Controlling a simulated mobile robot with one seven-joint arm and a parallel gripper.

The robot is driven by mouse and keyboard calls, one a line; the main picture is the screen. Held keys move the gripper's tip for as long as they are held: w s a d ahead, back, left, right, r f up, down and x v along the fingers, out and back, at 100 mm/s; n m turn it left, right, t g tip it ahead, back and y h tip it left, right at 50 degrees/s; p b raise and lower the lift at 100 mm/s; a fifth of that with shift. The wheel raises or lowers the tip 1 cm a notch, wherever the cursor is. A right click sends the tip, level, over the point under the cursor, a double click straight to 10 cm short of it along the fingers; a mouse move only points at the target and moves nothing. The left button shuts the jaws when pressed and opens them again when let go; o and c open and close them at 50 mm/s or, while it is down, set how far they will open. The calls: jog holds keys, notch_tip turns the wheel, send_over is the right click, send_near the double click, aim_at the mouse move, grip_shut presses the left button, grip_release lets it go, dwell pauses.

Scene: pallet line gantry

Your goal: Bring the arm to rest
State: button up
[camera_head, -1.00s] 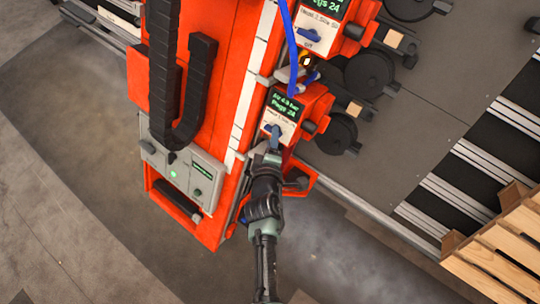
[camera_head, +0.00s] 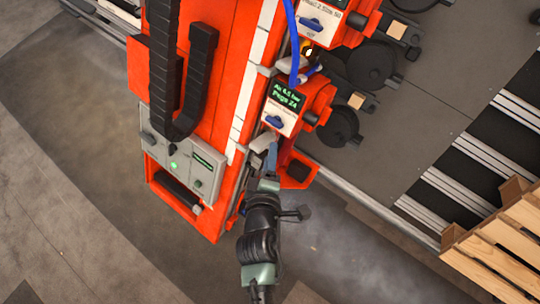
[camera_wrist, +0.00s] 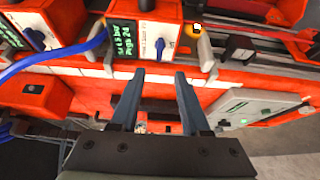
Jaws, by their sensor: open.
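My gripper (camera_head: 270,155) is below the lower orange valve unit in the head view, apart from its blue knob (camera_head: 275,121). In the wrist view my gripper (camera_wrist: 157,88) shows two grey-blue fingers spread apart with nothing between them. Beyond the fingers is the orange machine face. The blue knob also shows in the wrist view (camera_wrist: 160,48), on a white plate beside a dark display (camera_wrist: 125,40) with green text. My arm runs from the bottom edge of the head view up to the gripper.
The orange gantry housing (camera_head: 215,75) stands close to my gripper, with a grey control panel (camera_head: 185,160) on its lower end. Blue hoses (camera_head: 292,45) run near the valve units. A wooden pallet (camera_head: 500,240) is at the right. Floor (camera_head: 350,250) is clear around my arm.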

dwell(0.4)
jog(key=w+r+m+t+b, duration=0.1)
jog(key=w+r+m+t, duration=0.2)
jog(key=r, duration=0.7)
jog(key=w+r+m+t+b, duration=0.15)
jog(key=w+r, duration=0.35)
jog(key=r, duration=0.5)
jog(key=w+r+m+t+b, duration=0.1)
jog(key=w+r+m+t, duration=0.2)
jog(key=r, duration=0.7)
jog(key=s+r+m+t+b, duration=0.1)
jog(key=s+r, duration=0.3)
jog(key=r, duration=0.5)
jog(key=s+r+m+t+b, duration=0.1)
jog(key=s+r+m+t, duration=0.2)
jog(key=r, duration=0.7)
jog(key=s+r+m+t+y+b, duration=0.1)
jog(key=s+r+m+t, duration=0.2)
jog(key=s+r, duration=0.3)
notch_tip(320, 180, up, 4)
jog(key=shift+d+r+b, duration=0.15)
jog(key=shift+d+b, duration=0.1)
jog(key=shift+b, duration=0.05)
